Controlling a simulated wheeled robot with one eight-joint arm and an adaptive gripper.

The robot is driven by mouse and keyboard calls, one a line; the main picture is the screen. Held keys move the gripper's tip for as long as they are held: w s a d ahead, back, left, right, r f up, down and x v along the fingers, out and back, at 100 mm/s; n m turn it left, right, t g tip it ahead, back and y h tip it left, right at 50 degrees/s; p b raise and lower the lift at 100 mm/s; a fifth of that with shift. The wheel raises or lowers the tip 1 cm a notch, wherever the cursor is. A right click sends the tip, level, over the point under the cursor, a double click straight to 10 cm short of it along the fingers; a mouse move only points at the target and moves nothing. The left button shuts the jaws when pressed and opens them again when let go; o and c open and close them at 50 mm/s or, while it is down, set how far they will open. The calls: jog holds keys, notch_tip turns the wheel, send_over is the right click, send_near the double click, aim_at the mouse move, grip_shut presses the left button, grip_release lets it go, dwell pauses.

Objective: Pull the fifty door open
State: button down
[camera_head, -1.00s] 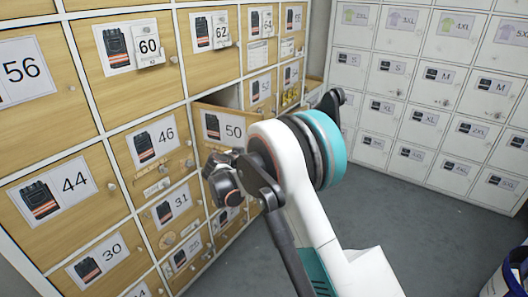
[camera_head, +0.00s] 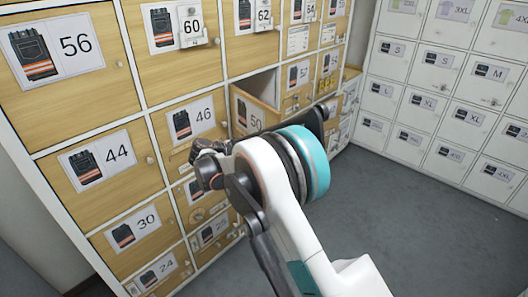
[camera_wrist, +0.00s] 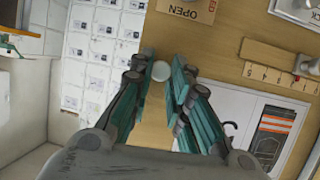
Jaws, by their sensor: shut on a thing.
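The fifty door (camera_head: 249,113) is a pale wooden panel with a "50" workwear card, in the middle of the wooden locker wall. It stands partly open, and a gap into its compartment (camera_head: 260,86) shows above it. My arm covers its lower right part in the head view. In the wrist view my gripper (camera_wrist: 161,78) has its teal fingers on both sides of a round white knob (camera_wrist: 161,71), shut on it. The wooden door face (camera_wrist: 225,65) with a printed card (camera_wrist: 272,135) fills the right of that view. My fingertips are hidden in the head view.
Closed wooden doors surround it, including 46 (camera_head: 190,122), 44 (camera_head: 100,165) and 56 (camera_head: 66,50). White lockers (camera_head: 433,105) stand at the right. The grey floor (camera_head: 400,225) is clear in front of them. Wooden strips and cards are fixed to door faces.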

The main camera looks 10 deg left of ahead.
jog(key=c, duration=1.5)
grip_release()
jog(key=v, duration=1.2)
